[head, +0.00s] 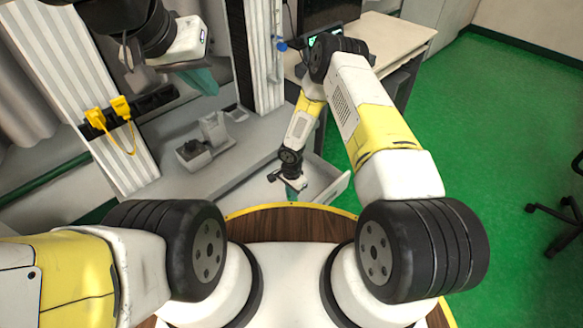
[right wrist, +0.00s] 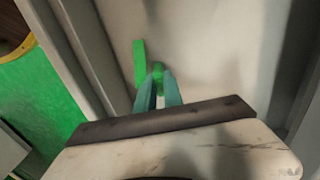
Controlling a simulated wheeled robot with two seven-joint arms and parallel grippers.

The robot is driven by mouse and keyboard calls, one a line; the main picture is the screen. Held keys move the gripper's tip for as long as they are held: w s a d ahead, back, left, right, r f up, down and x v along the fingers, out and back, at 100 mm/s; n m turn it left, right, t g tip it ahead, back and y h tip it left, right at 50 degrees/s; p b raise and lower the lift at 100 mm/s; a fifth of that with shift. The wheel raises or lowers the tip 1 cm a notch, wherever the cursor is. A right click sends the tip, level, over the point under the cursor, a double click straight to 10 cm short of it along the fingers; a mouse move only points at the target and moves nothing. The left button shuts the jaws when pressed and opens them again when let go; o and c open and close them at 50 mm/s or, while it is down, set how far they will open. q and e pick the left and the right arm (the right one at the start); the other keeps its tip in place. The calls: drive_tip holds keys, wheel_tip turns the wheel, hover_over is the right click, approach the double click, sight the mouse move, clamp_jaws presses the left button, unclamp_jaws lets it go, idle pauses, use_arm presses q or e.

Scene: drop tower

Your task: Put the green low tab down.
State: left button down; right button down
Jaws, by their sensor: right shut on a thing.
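My right gripper (right wrist: 158,78) is shut on a small bright green piece, the green low tab (right wrist: 158,70), at its teal fingertips in the right wrist view. A longer bright green strip (right wrist: 139,62) stands just left of it; I cannot tell whether the two are joined. Both are in front of a pale grey surface (right wrist: 205,60). In the head view my right gripper (head: 289,183) is low at the centre, and the tab is too small to make out there. My left gripper (head: 203,80) hangs at the upper left with teal fingers, and their gap is not clear.
A grey bench (head: 225,160) carries a small dark-and-grey device (head: 193,152). A tall grey column (head: 262,60) rises behind. A pale-edged open tray (head: 335,186) is right of my right gripper.

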drive_tip(key=c, duration=1.5)
unclamp_jaws()
drive_tip(key=shift+f, duration=0.1)
drive_tip(key=d+r+n+t, duration=0.1)
drive_tip(key=d+r, duration=0.2)
drive_tip(key=r, duration=1.1)
drive_tip(key=d+r+n+t, duration=0.1)
drive_tip(key=d+r, duration=0.2)
drive_tip(key=r, duration=1.1)
drive_tip(key=d+r+n+t, duration=0.15)
drive_tip(key=d+r, duration=0.25)
drive_tip(key=r, duration=1.1)
drive_tip(key=s+d+r+n+t, duration=0.1)
drive_tip(key=s+r+n, duration=0.1)
drive_tip(key=s+r, duration=0.3)
drive_tip(key=s+d+r+n+y, duration=0.1)
drive_tip(key=s+r+n, duration=0.1)
drive_tip(key=s+r, duration=0.4)
drive_tip(key=s+d+r+n+t+y, duration=0.1)
drive_tip(key=s+d+r+n, duration=0.1)
drive_tip(key=s+r, duration=0.4)
drive_tip(key=shift+s+r+t, duration=0.2)
drive_tip(key=shift+s+t, duration=0.15)
drive_tip(key=shift+s, duration=1.8)
